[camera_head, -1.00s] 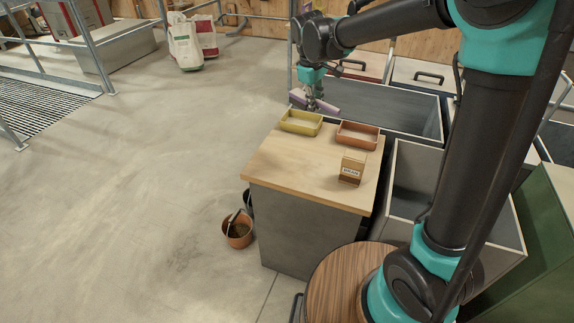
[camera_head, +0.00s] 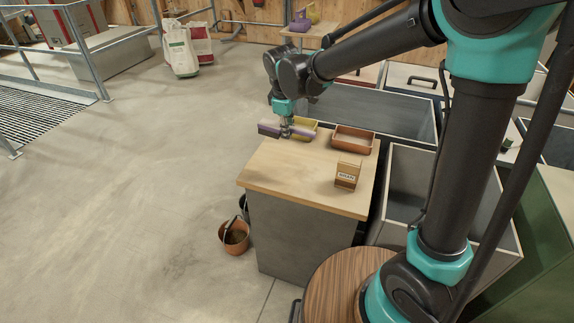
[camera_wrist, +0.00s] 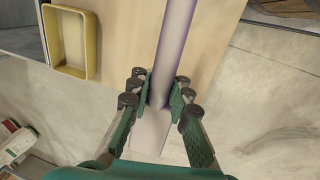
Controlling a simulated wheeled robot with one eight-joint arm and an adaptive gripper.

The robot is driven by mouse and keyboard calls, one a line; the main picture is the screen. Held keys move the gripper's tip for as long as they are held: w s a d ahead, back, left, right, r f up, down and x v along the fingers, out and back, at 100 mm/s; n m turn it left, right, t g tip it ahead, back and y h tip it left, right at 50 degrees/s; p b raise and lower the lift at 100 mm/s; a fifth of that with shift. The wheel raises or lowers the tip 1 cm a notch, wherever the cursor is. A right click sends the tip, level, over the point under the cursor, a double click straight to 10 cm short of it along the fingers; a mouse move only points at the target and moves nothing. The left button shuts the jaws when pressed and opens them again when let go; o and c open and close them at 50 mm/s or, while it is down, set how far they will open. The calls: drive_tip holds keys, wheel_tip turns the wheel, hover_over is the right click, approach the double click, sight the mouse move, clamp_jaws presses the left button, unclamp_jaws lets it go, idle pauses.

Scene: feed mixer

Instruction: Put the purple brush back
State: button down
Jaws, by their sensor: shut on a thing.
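The purple brush (camera_head: 304,132) is held level in my gripper (camera_head: 287,130), above the far left edge of the wooden-topped table (camera_head: 290,178). Its dark end points left, out past the table edge. In the wrist view the purple handle (camera_wrist: 174,40) runs up over the table, and my gripper (camera_wrist: 160,92) is shut around the brush. A pale, wider part lies below the fingers. The yellow tray (camera_head: 314,124) is close beside and partly behind the brush; it looks empty in the wrist view (camera_wrist: 92,50).
An orange tray (camera_head: 353,147) and a small brown box (camera_head: 347,176) stand on the table. A bucket (camera_head: 234,237) stands on the floor at its left. Open grey bins (camera_head: 370,106) stand behind and right. A purple thing (camera_head: 300,22) sits on a far stand.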

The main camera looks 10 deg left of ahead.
sight(288, 170)
wheel_tip(288, 170, down, 14)
drive_tip(key=shift+r, duration=0.15)
idle(0.3)
drive_tip(key=shift+f, duration=0.6)
drive_tip(key=c, duration=1.4)
unclamp_jaws()
drive_tip(key=shift+r, duration=0.1)
drive_tip(key=s+r, duration=0.1)
drive_tip(key=r, duration=0.5)
drive_tip(key=s+r, duration=0.1)
drive_tip(key=r, duration=0.4)
drive_tip(key=s+r, duration=0.1)
drive_tip(key=r, duration=0.5)
drive_tip(key=shift+s+a+r, duration=0.3)
drive_tip(key=shift+s+a, duration=0.1)
